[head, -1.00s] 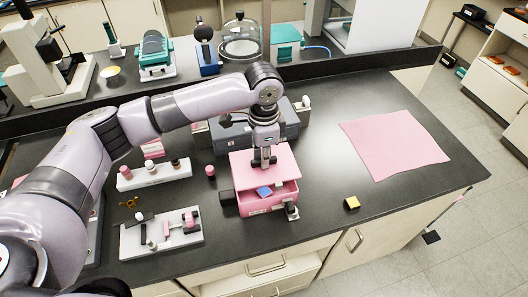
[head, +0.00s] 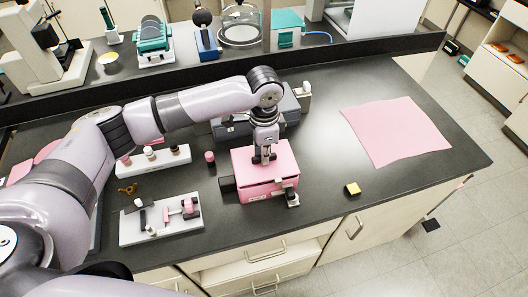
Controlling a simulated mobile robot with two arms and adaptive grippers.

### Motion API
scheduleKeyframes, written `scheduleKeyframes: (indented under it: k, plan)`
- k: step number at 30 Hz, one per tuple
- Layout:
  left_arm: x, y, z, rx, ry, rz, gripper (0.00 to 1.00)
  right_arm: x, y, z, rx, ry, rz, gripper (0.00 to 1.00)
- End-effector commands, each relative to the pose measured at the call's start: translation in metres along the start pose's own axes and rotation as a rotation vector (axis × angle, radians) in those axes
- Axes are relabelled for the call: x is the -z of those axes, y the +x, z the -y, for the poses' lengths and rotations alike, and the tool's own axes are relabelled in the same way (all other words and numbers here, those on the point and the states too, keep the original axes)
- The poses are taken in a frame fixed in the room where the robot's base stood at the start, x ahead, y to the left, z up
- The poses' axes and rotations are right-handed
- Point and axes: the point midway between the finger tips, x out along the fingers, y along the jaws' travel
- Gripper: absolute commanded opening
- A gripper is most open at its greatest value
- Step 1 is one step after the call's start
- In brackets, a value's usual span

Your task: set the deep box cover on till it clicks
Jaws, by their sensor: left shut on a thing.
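The pink deep box cover (head: 284,158) lies over the pink box (head: 256,197) on the dark bench. It hides the box's opening and whatever is inside. The cover looks roughly level and lined up with the box, but I cannot tell whether it is fully seated or slightly raised. My left gripper (head: 264,157) points down and is shut on the cover at its top, a little left of its middle. My right gripper is not in view.
A dark block (head: 227,184) and a small metal fitting (head: 291,198) sit against the box. A grey instrument (head: 232,127) stands behind. White racks (head: 153,165) are left, a pink cloth (head: 395,135) and yellow block (head: 352,188) right, with clear bench between.

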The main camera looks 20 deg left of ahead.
Motion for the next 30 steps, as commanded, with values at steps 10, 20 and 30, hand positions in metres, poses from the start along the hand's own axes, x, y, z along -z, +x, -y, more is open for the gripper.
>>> scheduleKeyframes:
  k: [10, 20, 30]
  plan:
    - [0.0, 0.001, -0.001, 0.0, 0.0, -0.001, 0.0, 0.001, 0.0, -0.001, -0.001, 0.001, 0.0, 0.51]
    - [0.0, 0.003, -0.001, 0.0, 0.0, -0.001, 0.0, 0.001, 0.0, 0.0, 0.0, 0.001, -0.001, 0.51]
    - [0.0, 0.013, -0.001, 0.001, 0.0, -0.001, 0.0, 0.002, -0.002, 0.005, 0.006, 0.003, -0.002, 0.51]
